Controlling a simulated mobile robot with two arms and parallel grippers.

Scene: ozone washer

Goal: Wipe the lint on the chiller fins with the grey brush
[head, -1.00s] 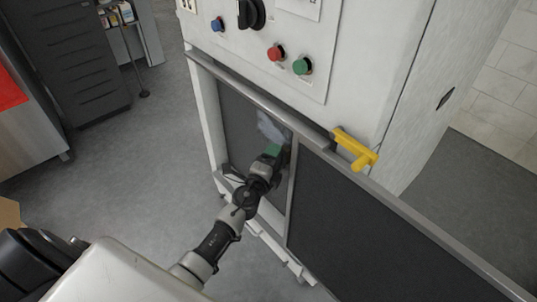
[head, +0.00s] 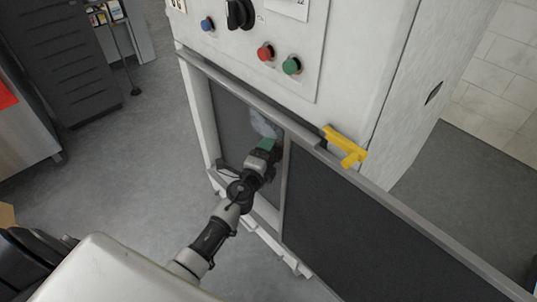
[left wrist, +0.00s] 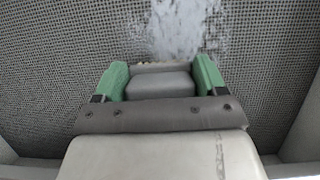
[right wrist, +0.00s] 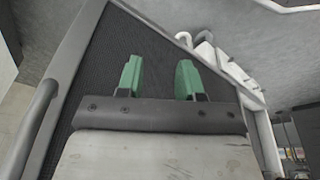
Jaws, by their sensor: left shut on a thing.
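The chiller fins are a dark grey mesh panel (head: 228,125) in a frame on the white machine's front. Whitish lint (head: 263,124) lies on the panel's upper right part; in the left wrist view the lint (left wrist: 185,28) spreads just beyond the brush. My left gripper (head: 266,146) is at the panel, just below the lint. Its green fingers are shut on the grey brush (left wrist: 160,84), whose pale far edge is at the lint's lower end. Whether the bristles touch the mesh is unclear. My right gripper (right wrist: 160,80) is open and empty, seen only in the right wrist view.
A yellow handle (head: 345,146) sticks out from the frame's top rail, right of my left gripper. A dark panel (head: 365,215) extends to the right. Buttons and a black knob (head: 240,13) are above. Grey floor (head: 120,160) is clear at left.

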